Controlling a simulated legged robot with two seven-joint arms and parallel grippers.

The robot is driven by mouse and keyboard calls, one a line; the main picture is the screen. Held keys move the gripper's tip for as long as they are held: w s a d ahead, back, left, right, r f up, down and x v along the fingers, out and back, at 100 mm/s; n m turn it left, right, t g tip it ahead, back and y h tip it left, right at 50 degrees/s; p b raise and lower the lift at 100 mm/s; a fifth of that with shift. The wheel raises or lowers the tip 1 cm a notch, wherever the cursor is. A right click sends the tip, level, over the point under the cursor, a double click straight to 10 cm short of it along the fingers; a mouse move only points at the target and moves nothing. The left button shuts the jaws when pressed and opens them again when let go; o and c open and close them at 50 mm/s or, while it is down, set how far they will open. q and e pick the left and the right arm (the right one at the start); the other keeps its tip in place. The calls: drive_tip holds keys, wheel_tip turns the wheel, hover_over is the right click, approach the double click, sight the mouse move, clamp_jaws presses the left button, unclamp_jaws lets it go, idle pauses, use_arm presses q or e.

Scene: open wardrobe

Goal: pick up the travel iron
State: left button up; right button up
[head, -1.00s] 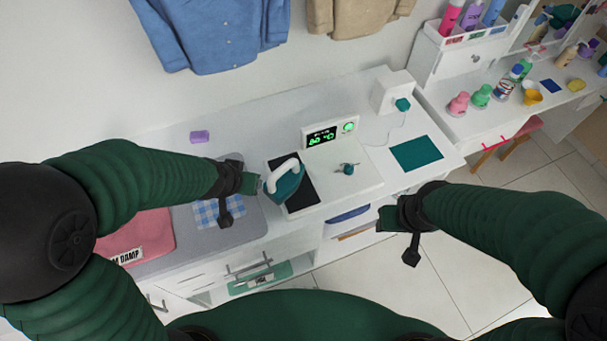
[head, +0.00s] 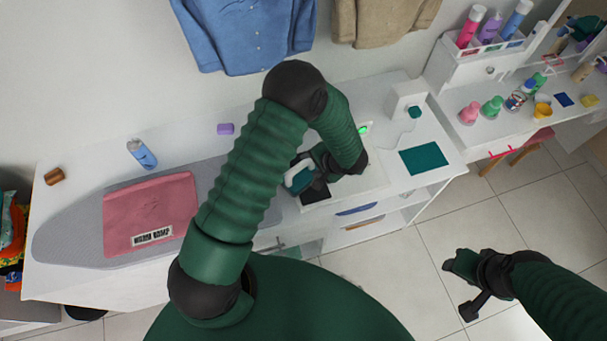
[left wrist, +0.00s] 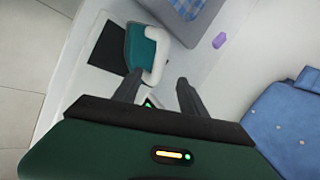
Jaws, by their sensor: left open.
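The travel iron (head: 297,181), teal with a white handle, sits at the edge of a black pad (head: 315,194) on the white counter. It is partly hidden by my left gripper (head: 308,164) in the head view. In the left wrist view the iron (left wrist: 142,48) lies just past my left gripper's fingertips (left wrist: 157,86). The fingers are apart and empty, with the handle's near end close to the gap between them.
A pink folded cloth (head: 150,212) lies on the grey ironing board (head: 75,225). A spray bottle (head: 142,154) and a purple block (head: 226,129) stand behind. A teal mat (head: 424,160) lies right. Shirts hang on the wall (head: 120,60).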

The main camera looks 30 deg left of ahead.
sight(302, 165)
use_arm(q)
drive_tip(key=x, duration=0.3)
drive_tip(key=shift+a+f, duration=0.15)
drive_tip(key=p+x, duration=0.2)
drive_tip(key=x, duration=0.2)
drive_tip(key=shift+f, duration=0.2)
drive_tip(key=shift+w+a+f, duration=0.1)
drive_tip(key=shift+a+f, duration=0.05)
drive_tip(key=shift+f, duration=0.2)
drive_tip(key=shift+w+f, duration=0.15)
drive_tip(key=shift+a, duration=0.15)
clamp_jaws()
idle(0.3)
